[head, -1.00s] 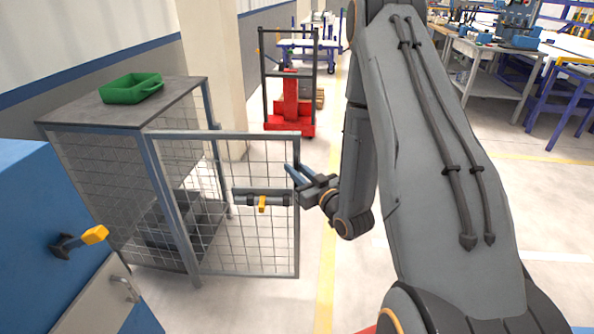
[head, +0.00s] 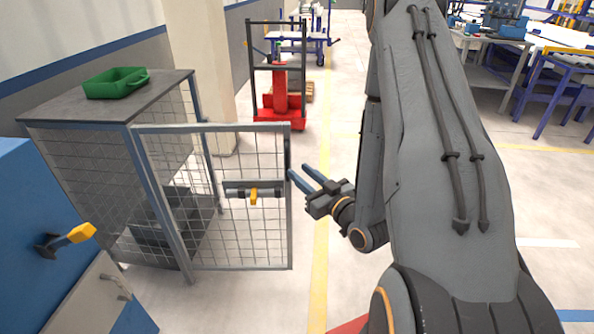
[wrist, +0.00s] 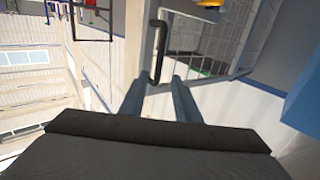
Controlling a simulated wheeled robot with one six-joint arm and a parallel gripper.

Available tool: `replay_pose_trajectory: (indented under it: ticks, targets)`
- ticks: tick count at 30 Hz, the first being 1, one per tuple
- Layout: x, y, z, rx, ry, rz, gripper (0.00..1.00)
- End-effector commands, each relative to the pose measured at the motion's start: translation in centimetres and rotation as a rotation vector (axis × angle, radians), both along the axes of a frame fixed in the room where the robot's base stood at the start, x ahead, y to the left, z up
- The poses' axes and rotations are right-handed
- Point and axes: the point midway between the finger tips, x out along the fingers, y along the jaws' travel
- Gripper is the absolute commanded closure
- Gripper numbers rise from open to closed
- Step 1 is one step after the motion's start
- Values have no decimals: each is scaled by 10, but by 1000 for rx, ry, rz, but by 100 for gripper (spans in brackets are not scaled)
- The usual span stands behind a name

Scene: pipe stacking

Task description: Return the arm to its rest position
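My arm reaches forward at the right of the head view. My gripper (head: 308,182) is at the end of it, just right of the free edge of a mesh cage door (head: 289,228). Its two blue fingers are apart with nothing between them. The wrist view also shows the gripper (wrist: 160,86) with a gap between its fingers. A black door handle (wrist: 157,52) lies beyond the fingertips in that view, and I see no grip on it.
The wire cage (head: 128,112) stands at left with its door open and a green bin (head: 116,83) on top. A blue cabinet (head: 45,205) is at near left. A red cart (head: 280,105) stands behind. Workbenches (head: 497,64) are at far right. Floor right of the door is clear.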

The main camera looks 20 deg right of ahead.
Motion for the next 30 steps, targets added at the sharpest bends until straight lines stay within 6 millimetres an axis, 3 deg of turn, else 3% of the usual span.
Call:
replay_pose_trajectory:
  ticks: [13,24,30]
  targets:
    - [6,2,1,-1,-2,3,71]
    - [56,13,1,-1,-2,4,71]
    - [73,17,0,0,0,3,71]
